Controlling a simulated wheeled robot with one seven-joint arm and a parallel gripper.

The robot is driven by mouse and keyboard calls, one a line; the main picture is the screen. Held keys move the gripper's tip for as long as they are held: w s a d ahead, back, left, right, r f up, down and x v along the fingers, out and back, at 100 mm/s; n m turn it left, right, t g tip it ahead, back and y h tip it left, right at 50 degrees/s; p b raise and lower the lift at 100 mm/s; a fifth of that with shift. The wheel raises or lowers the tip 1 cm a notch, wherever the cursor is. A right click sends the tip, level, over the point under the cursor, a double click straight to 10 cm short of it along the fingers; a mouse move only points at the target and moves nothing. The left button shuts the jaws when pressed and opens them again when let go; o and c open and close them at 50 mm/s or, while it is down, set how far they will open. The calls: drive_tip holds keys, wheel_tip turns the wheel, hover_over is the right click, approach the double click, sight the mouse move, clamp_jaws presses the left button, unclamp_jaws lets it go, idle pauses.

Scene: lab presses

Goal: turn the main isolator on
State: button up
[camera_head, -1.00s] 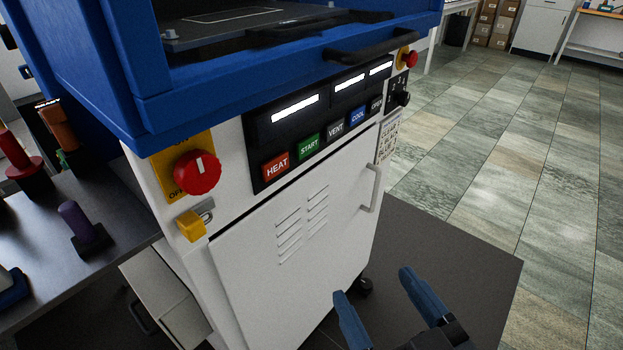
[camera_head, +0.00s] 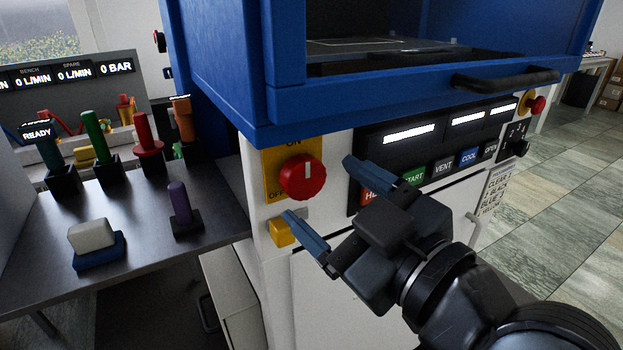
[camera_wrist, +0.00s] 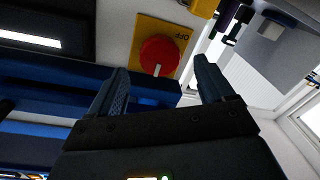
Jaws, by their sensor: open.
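The main isolator is a red round knob (camera_head: 302,177) on a yellow plate (camera_head: 273,175) at the left of the press front. ON is printed above it and OFF at its lower left. A white mark on the knob points up, toward the ON side. My gripper (camera_head: 320,192) is open, its blue fingers reaching toward the knob, one above right and one below it. In the wrist view the knob (camera_wrist: 158,55) lies beyond and between the fingertips, left of centre, and its mark points away from OFF. I see no contact.
A yellow block (camera_head: 282,232) sits just below the plate, close to the lower finger. The blue press hood (camera_head: 330,128) overhangs above. A button panel (camera_head: 430,165) is to the right. A dark bench (camera_head: 140,215) with coloured handles stands at the left.

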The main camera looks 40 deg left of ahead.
sight(308, 182)
drive_tip(key=shift+x, duration=2.1)
drive_tip(key=shift+c, duration=0.2)
drive_tip(key=c, duration=1)
